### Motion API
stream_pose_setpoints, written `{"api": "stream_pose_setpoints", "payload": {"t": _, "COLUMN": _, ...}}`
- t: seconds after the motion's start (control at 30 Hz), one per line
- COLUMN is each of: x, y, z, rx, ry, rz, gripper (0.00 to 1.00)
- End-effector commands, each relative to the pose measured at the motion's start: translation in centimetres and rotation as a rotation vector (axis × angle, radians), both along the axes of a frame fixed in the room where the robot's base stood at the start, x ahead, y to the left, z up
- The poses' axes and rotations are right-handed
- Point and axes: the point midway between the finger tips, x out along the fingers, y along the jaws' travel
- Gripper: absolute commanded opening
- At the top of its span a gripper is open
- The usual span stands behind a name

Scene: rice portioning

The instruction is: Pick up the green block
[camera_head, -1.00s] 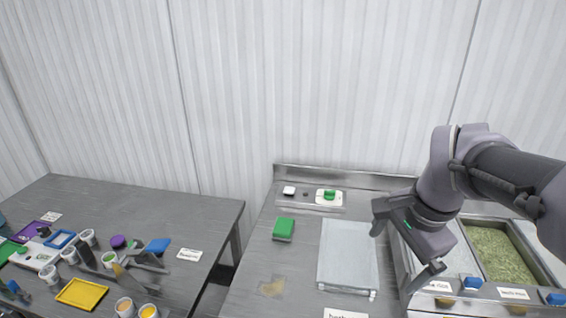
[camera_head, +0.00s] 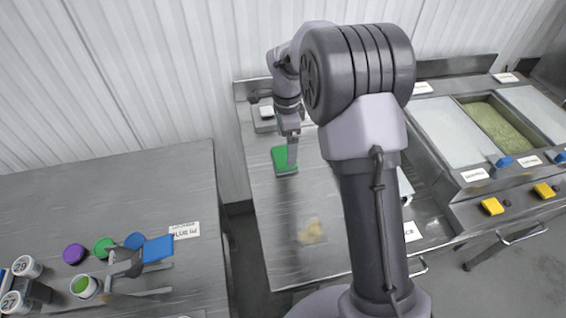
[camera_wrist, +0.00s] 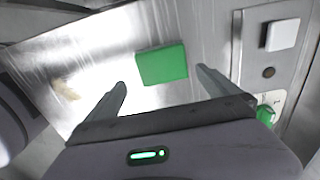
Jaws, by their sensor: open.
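The green block (camera_head: 283,160) lies on the metal counter (camera_head: 280,215), near its left side in the head view. My gripper (camera_head: 291,160) hangs over it there, and one finger covers part of the block. In the wrist view the green block (camera_wrist: 162,64) lies flat beyond and between the two fingertips. My gripper (camera_wrist: 160,78) is open with nothing between its fingers. I cannot tell the exact height of the fingertips above the counter.
A pale brown patch (camera_head: 311,231) marks the counter. A small white block (camera_wrist: 283,34) and a green knob (camera_wrist: 266,115) sit on a raised strip in the wrist view. Food bins (camera_head: 502,125) stand to the right. A cluttered table (camera_head: 110,190) stands left, across a gap.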

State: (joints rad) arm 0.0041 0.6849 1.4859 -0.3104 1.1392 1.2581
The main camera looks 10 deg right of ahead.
Motion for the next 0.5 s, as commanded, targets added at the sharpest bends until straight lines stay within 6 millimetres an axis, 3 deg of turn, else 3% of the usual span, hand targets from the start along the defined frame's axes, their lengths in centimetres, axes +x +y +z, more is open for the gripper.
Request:
{"api": "stream_pose_setpoints", "payload": {"t": 0.17, "x": 0.1, "y": 0.1, "z": -1.9, "rx": 0.001, "ry": 0.0, "rz": 0.0, "gripper": 1.0}}
{"api": "stream_pose_setpoints", "payload": {"t": 0.33, "x": 0.4, "y": 0.3, "z": -5.4, "rx": 0.0, "ry": 0.001, "rz": 0.001, "gripper": 1.0}}
{"api": "stream_pose_setpoints", "payload": {"t": 0.5, "x": 0.4, "y": 0.3, "z": -5.6, "rx": 0.0, "ry": -0.002, "rz": 0.001, "gripper": 1.0}}
